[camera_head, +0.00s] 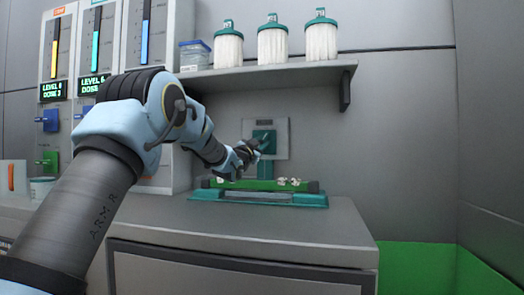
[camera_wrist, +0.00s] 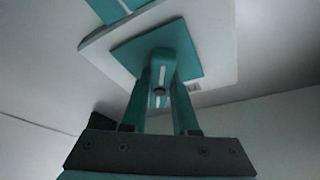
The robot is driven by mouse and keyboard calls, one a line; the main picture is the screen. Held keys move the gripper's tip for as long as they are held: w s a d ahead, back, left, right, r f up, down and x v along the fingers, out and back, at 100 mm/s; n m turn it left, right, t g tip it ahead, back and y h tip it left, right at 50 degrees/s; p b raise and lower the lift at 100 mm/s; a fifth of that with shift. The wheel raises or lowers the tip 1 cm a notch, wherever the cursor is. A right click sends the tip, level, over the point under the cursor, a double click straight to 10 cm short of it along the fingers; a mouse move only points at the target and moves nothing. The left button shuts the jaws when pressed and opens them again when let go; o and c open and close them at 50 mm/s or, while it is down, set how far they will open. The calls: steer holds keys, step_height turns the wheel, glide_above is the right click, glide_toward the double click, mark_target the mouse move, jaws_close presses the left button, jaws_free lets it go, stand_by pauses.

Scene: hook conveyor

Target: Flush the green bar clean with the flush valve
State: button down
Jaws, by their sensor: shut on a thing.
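The green bar (camera_head: 262,185) lies in a teal tray (camera_head: 310,200) on the grey counter, with whitish lumps on its top at the left and right. The flush valve (camera_head: 264,135) is a teal lever on a teal square with a pale wall plate, above the bar. My gripper (camera_head: 247,151) is at the valve, above the bar. In the wrist view my gripper (camera_wrist: 161,96) is shut on the teal valve lever (camera_wrist: 176,40), which sits between its two fingers. The fingers hide part of the lever.
A shelf (camera_head: 270,75) above holds several teal-capped white cylinders (camera_head: 272,45) and a blue-lidded tub (camera_head: 194,54). Dispensers with level displays (camera_head: 95,84) stand at the left behind my arm. The counter (camera_head: 330,230) in front of the tray is clear.

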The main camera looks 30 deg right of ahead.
steer(key=shift+f+n+t+y+b, duration=0.1)
steer(key=shift+n+t+y+b, duration=0.35)
steer(key=shift+n, duration=0.75)
steer(key=shift+f+n+t+y+b, duration=0.15)
steer(key=shift+n+t+b, duration=0.5)
steer(key=shift+n, duration=0.55)
steer(key=shift+r+n+t, duration=0.1)
steer(key=shift+n+t, duration=0.2)
steer(key=c, duration=0.7)
jaws_free()
steer(key=shift+r, duration=0.1)
steer(key=v, duration=1.1)
steer(key=shift+r, duration=0.1)
